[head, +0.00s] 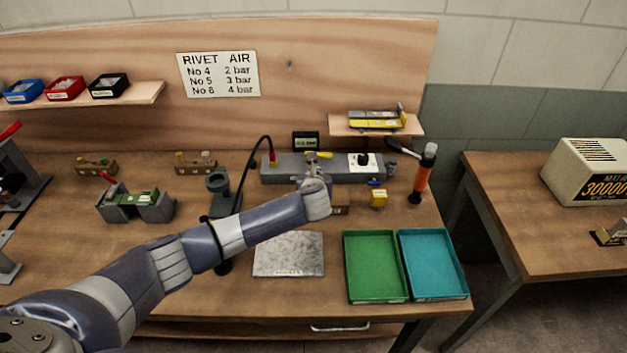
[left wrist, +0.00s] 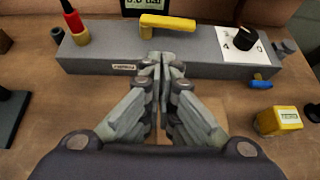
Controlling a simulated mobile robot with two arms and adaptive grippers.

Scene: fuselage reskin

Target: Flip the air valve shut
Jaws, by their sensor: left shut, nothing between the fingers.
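The yellow air valve lever (left wrist: 168,22) is on the grey air box (left wrist: 205,50). It lies roughly along the box, reaching right from its bend, with a short part coming down at its left end. In the head view the lever (head: 324,155) shows just past my left gripper (head: 314,168). My left gripper is shut and empty. In the left wrist view its fingertips (left wrist: 156,58) are at the box's front, just below the lever; contact with the box or lever cannot be told. My right gripper is in neither view.
A gauge (head: 306,141) stands behind the box. A black knob (left wrist: 245,39) is right of the lever, and a red-and-yellow hose fitting (left wrist: 75,22) is left. A yellow block (head: 378,198) and orange tool (head: 422,175) stand right. Green (head: 347,286) and teal (head: 404,282) trays lie in front.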

